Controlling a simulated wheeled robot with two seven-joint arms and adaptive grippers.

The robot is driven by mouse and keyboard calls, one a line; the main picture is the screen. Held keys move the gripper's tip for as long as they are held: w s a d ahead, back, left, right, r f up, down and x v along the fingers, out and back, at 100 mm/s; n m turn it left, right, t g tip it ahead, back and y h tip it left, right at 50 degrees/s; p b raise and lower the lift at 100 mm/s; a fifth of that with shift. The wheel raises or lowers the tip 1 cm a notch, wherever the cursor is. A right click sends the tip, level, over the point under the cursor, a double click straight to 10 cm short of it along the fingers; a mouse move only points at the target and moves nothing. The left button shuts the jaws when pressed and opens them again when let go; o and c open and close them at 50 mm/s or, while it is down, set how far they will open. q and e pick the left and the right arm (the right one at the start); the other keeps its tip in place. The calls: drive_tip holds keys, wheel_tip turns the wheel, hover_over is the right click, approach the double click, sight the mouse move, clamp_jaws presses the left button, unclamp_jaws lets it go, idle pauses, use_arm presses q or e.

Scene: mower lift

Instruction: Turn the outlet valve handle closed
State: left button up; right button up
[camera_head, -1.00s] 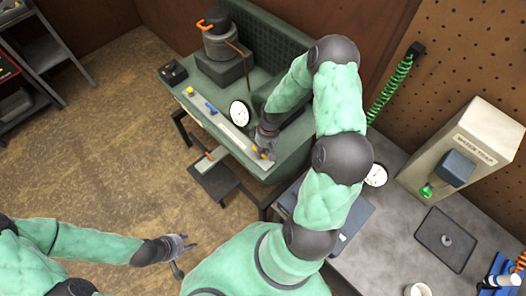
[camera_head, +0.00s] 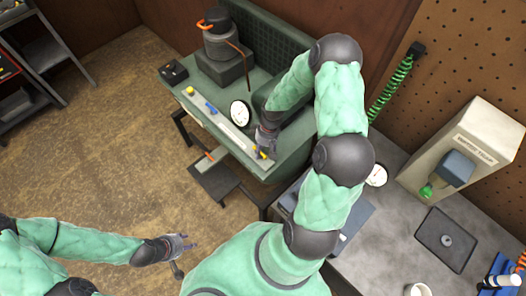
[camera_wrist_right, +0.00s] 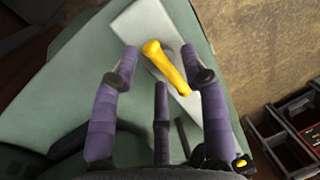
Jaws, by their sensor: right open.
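The yellow valve handle (camera_wrist_right: 172,72) lies across a pale grey strip in the right wrist view, rounded end towards the upper left. My right gripper (camera_wrist_right: 160,56) is open, its outer fingers on either side of the handle and a third finger below it. I cannot tell whether any finger touches it. In the head view my right gripper (camera_head: 264,150) is at the near right end of the green bench's front strip, partly hiding the handle. My left gripper (camera_head: 186,243) is open and empty over the floor, far from the bench.
A white round gauge (camera_head: 240,114) stands beside the strip, with a blue handle (camera_head: 211,107) and a yellow knob (camera_head: 190,91) further left. A dark pedal plate (camera_head: 215,184) is below the bench front. A grey table (camera_head: 398,225) is at the right. Brown floor is free at left.

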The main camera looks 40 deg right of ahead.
wheel_tip(320, 180, up, 11)
drive_tip(key=d, duration=0.2)
drive_tip(key=shift+f, duration=0.15)
idle(0.5)
